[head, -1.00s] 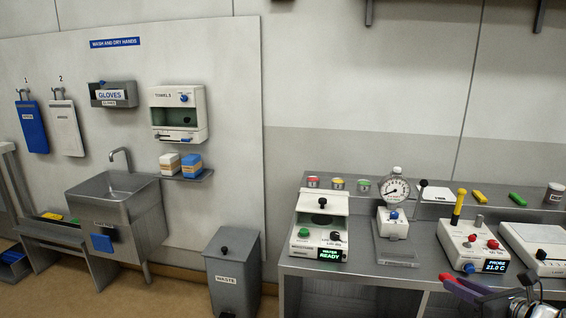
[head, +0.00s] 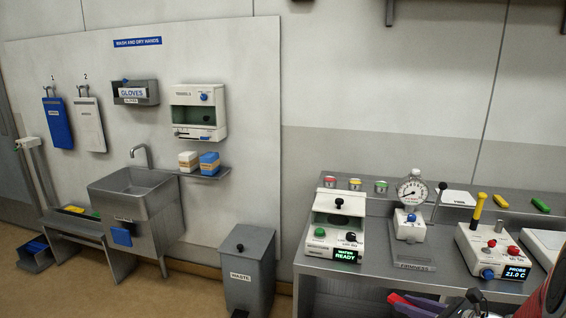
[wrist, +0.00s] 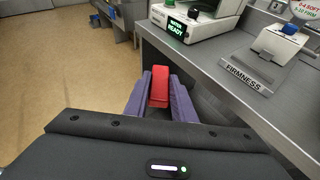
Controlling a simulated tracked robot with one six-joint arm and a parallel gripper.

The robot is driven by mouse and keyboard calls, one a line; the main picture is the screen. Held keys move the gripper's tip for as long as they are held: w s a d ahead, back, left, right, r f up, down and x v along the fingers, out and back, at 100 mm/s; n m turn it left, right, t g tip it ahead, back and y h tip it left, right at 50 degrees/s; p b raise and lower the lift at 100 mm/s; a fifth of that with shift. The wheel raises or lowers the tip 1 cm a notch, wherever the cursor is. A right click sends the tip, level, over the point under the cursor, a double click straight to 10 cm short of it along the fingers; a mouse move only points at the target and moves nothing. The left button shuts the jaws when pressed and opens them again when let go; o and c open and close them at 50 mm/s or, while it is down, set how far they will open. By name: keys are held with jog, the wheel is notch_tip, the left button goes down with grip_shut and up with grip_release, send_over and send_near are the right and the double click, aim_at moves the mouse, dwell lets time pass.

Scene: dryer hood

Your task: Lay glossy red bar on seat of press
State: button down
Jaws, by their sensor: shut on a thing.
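The glossy red bar (wrist: 160,86) is clamped between the two purple fingers of my gripper (wrist: 161,95) in the wrist view, with its far end sticking up past them. My gripper (head: 404,304) also shows at the bottom edge of the head view, low in front of the bench, mostly cut off. A stand with a round dial gauge (head: 411,190), a blue knob and a grey base marked FIRMNESS (head: 412,260) is on the bench; it looks like the press. Part of it shows at the right of the wrist view (wrist: 251,76). The bar is apart from it.
The steel bench (head: 380,279) has its front edge just right of my gripper in the wrist view. A white unit reading READY (head: 334,232) stands left of the gauge, a probe unit (head: 492,250) right of it. A grey waste bin (head: 248,270) stands on the floor, left.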

jog(key=a+f+n+g+y, duration=0.1)
jog(key=a+f+n, duration=0.1)
jog(key=a+f, duration=0.3)
jog(key=w+a+f+n+g+y, duration=0.1)
jog(key=a+f, duration=0.5)
jog(key=a, duration=0.8)
jog(key=shift+n+g+y, duration=0.6)
jog(key=shift+y, duration=0.1)
jog(key=shift+w+d, duration=0.15)
jog(key=shift+d, duration=0.05)
